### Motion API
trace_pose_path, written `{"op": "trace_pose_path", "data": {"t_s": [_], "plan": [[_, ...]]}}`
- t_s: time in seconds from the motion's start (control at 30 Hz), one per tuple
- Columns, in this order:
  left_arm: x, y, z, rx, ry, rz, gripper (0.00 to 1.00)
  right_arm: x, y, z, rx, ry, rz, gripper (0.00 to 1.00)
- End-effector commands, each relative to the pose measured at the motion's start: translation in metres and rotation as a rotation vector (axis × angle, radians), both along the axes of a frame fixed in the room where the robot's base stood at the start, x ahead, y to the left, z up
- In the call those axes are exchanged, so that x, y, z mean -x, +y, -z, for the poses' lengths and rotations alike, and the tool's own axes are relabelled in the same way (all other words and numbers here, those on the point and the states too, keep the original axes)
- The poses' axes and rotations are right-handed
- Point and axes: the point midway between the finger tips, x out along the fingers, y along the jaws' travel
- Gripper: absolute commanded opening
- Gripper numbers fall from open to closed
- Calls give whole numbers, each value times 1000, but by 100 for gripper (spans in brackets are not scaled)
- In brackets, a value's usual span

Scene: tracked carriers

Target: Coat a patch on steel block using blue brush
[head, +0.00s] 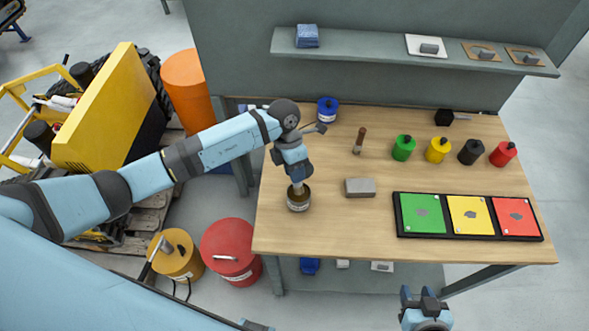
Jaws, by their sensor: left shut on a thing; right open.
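A grey steel block (360,188) lies on the wooden table, right of my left gripper. My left gripper (296,178) points down over a dark open-topped pot (299,202) near the table's left front part. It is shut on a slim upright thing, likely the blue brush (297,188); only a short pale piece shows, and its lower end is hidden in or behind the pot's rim. The brush's blue colour cannot be made out. My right gripper (423,298) is open and empty, in front of the table's front edge.
A blue tin (327,109) and a brown-handled tool (360,140) stand farther back. Several coloured bottles (438,149) stand at right, behind a black tray (468,237) with green, yellow and red panels. A shelf (390,46) overhangs the back. Table between block and front edge is clear.

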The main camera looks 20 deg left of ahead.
Motion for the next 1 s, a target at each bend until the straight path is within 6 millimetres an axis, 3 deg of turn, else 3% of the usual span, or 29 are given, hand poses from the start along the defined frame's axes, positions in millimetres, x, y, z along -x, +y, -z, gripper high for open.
{"op": "trace_pose_path", "data": {"t_s": [1.0], "plan": [[0,0,8,0,0,0,1,1,0,9,1,3,0,43]]}}
